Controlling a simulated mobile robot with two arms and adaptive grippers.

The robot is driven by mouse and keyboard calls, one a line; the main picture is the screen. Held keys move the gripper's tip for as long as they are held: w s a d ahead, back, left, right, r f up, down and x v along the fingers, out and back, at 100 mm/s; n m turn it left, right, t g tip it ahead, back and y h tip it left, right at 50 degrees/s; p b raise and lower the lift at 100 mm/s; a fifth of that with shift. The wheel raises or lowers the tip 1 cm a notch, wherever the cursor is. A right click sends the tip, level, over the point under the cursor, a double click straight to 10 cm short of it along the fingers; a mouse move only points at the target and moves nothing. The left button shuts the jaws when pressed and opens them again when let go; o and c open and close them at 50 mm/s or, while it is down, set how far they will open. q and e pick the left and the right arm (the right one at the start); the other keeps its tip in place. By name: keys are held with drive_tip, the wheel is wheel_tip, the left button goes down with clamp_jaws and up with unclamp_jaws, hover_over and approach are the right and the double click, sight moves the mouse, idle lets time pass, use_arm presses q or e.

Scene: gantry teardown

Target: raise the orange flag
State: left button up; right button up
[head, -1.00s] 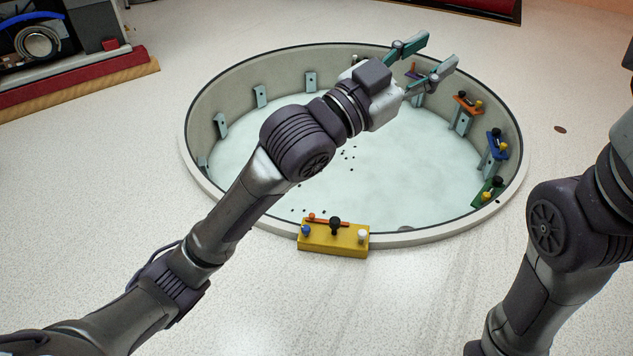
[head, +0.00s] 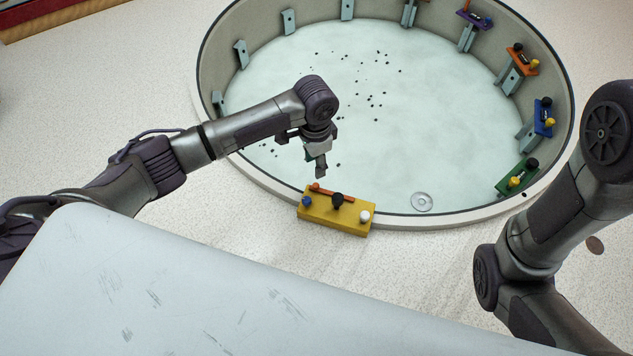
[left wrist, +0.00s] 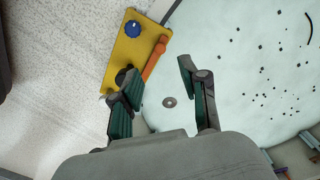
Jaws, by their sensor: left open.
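A flat orange bar (head: 333,193), seemingly the orange flag, lies along the back top edge of the yellow box (head: 336,218) at the near rim of the round pit. The box carries a blue knob (head: 307,202), a black knob (head: 337,200) and a white knob (head: 364,216). My left gripper (head: 319,172) points down just above and behind the box, open. In the left wrist view, the orange bar (left wrist: 154,59) lies ahead of the open left gripper (left wrist: 155,82), between the finger lines. One finger overlaps the black knob (left wrist: 125,76). My right gripper is out of view.
The pit (head: 300,110) has a raised rim and a pale floor with scattered dark bits. A round metal disc (head: 422,202) lies inside the near rim. Green (head: 517,177), blue (head: 542,118), orange (head: 522,59) and purple (head: 474,19) boxes with knobs sit along the right wall.

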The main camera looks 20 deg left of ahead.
sight(316, 185)
use_arm(q)
wheel_tip(316, 185, down, 9)
drive_tip(key=b, duration=0.6)
drive_tip(key=shift+f, duration=0.2)
clamp_jaws()
